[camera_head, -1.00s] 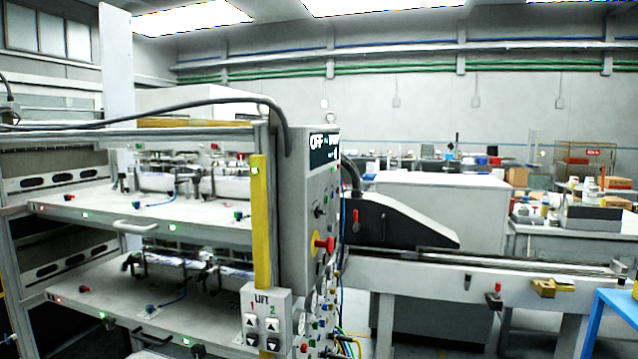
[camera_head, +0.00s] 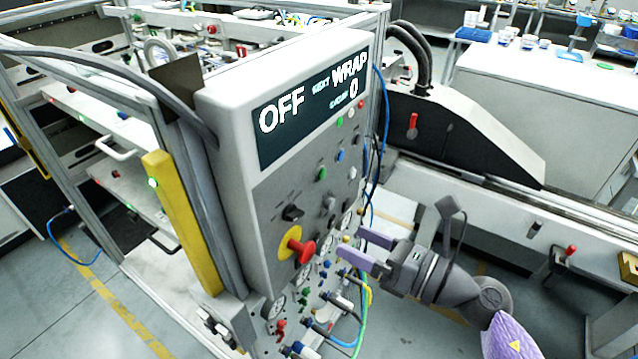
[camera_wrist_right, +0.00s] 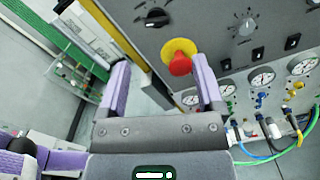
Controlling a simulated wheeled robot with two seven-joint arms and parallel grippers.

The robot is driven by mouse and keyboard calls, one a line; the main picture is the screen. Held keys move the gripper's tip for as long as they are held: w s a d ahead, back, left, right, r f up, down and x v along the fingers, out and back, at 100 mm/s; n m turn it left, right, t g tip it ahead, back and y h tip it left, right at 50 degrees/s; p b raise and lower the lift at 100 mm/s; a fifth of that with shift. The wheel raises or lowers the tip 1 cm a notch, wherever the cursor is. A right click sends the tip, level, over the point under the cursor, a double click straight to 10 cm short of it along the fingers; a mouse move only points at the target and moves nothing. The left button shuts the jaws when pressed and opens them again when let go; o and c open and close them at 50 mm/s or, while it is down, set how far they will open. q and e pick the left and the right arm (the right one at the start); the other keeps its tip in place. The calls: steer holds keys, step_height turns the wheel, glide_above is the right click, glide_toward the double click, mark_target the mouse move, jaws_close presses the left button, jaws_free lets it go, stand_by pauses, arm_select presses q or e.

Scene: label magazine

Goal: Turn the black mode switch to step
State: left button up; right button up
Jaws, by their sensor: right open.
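The black mode switch (camera_head: 292,213) is a small black rotary knob on the grey control panel (camera_head: 235,170), above the red emergency button (camera_head: 303,249) on its yellow disc. It also shows in the wrist view (camera_wrist_right: 157,17), near the top edge. The panel's display (camera_head: 310,105) reads OFF, with WRAP and 0 beside it. My right gripper (camera_head: 351,243) is open and empty, to the right of the panel and lower than the switch. In the wrist view, the red button (camera_wrist_right: 180,64) appears between its fingers (camera_wrist_right: 160,63), beyond them. My left gripper is out of view.
A lighter rotary knob (camera_wrist_right: 243,24) sits right of the switch. Gauges (camera_wrist_right: 262,77), valves and hoses (camera_head: 357,320) crowd the lower panel. A yellow post (camera_head: 182,225) stands left of the panel. Open floor lies below my right arm.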

mark_target(299, 217)
steer(key=x, duration=0.4)
steer(key=p+x, duration=0.1)
steer(key=x, duration=0.4)
steer(key=shift+s+a, duration=0.1)
steer(key=shift+a, duration=0.3)
arm_select(q)
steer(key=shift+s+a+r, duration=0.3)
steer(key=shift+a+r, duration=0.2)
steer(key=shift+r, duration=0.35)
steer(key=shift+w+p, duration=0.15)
steer(key=shift+p, duration=0.15)
arm_select(e)
jaws_close()
